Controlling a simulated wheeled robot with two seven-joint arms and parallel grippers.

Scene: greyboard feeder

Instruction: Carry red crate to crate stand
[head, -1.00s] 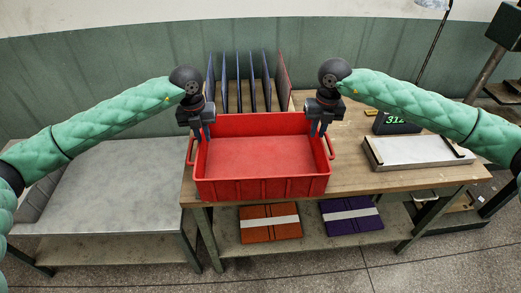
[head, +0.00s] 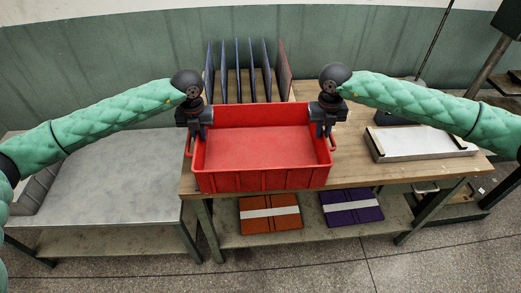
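The red crate (head: 262,180) sits on the wooden workbench (head: 350,178), near its left end, and looks empty. It has a handle at each short side. My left gripper (head: 203,132) is at the crate's left wall, by the rim. My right gripper (head: 322,130) is at the right wall in the same way. Both point down and their fingers overlap the walls, so I cannot tell whether they are closed on them. A low grey-topped stand (head: 110,185) is to the left of the workbench; no label shows that it is the crate stand.
Upright dark panels (head: 238,75) and a reddish one (head: 284,72) stand behind the crate. A pale flat tray (head: 420,142) lies on the bench at right. Orange (head: 270,225) and purple (head: 350,217) folded boards lie on the lower shelf.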

